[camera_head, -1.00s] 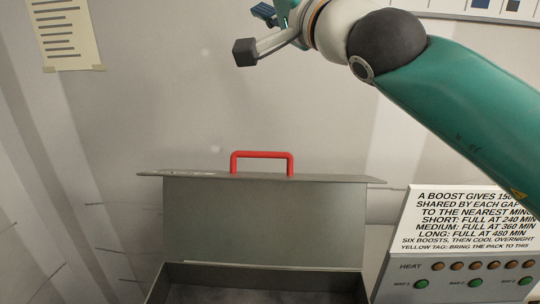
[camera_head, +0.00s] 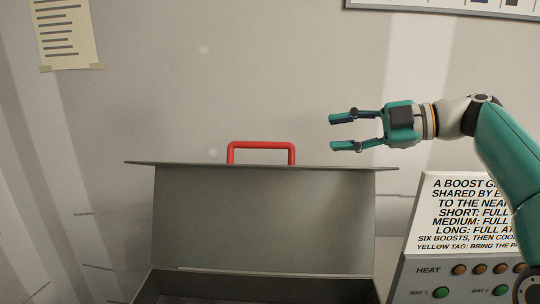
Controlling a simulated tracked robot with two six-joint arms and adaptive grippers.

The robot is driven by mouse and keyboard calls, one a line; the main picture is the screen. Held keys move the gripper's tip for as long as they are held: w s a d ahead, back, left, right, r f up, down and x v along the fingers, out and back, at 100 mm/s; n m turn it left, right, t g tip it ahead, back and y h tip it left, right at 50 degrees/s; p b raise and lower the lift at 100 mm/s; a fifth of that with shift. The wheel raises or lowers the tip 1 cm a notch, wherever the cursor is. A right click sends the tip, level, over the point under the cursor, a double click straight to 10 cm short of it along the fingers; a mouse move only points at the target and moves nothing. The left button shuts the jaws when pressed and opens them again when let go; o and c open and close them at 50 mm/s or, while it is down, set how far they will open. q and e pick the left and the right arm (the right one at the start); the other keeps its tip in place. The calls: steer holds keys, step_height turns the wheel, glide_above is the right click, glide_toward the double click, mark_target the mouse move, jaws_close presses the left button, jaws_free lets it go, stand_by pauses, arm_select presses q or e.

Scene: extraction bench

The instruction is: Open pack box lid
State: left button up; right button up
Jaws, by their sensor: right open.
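The pack box (camera_head: 160,287) is grey and stands at the bottom middle. Its lid (camera_head: 265,215) is raised, with the inner face towards me. A red handle (camera_head: 262,146) stands up at the lid's top edge. My right gripper (camera_head: 332,132) is open and empty, its fingers pointing left. It is up and to the right of the red handle in the picture, apart from it and from the lid. The inside of the box is mostly cut off by the bottom edge. My left gripper is not in view.
A white panel (camera_head: 418,245) with printed text, orange lamps and green buttons stands right of the box, partly behind my right arm. A paper note (camera_head: 66,35) is taped to the wall at upper left. A framed board (camera_head: 450,8) hangs at the top right. The wall area left of my gripper is clear.

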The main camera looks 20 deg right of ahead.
mark_target(278, 144)
steer(key=shift+w+d+f+m, duration=0.1)
steer(key=shift+d+f+m, duration=0.2)
steer(key=shift+d+f, duration=0.5)
steer(key=p+x, duration=0.3)
steer(key=x, duration=1.1)
steer(key=shift+w+a+r, duration=0.1)
steer(key=shift+w+a, duration=0.1)
steer(key=shift+w, duration=0.2)
steer(key=shift+p+x, duration=0.4)
steer(key=shift+x, duration=0.45)
steer(key=shift+d, duration=0.1)
jaws_close()
